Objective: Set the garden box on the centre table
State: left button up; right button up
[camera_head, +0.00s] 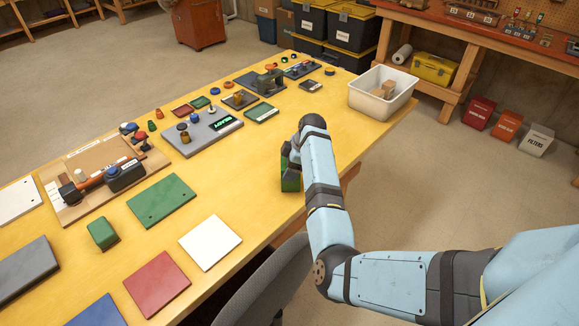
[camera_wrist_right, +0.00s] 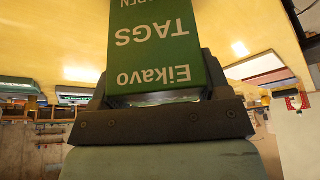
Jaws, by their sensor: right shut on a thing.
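The garden box (camera_head: 291,181) is a green box at the front edge of the long yellow table (camera_head: 262,190), partly hidden behind my right arm in the head view. In the right wrist view the box (camera_wrist_right: 155,45) shows white lettering with "Eikavo" and "TAGS", and part of a further word. My right gripper (camera_head: 291,158) is shut on it, with a dark finger on each side. I cannot tell whether the box touches the table top. My left gripper is not in view.
A green block (camera_head: 102,233), a white plate (camera_head: 210,242), a red plate (camera_head: 157,283) and a green plate (camera_head: 161,200) lie on the left part of the table. A grey device board (camera_head: 201,130) lies behind. A white bin (camera_head: 383,101) stands at the far right end. A dark chair (camera_head: 262,285) is in front.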

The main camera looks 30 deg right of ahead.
jog(key=o, duration=1)
jog(key=shift+f, duration=0.1)
jog(key=v, duration=1.2)
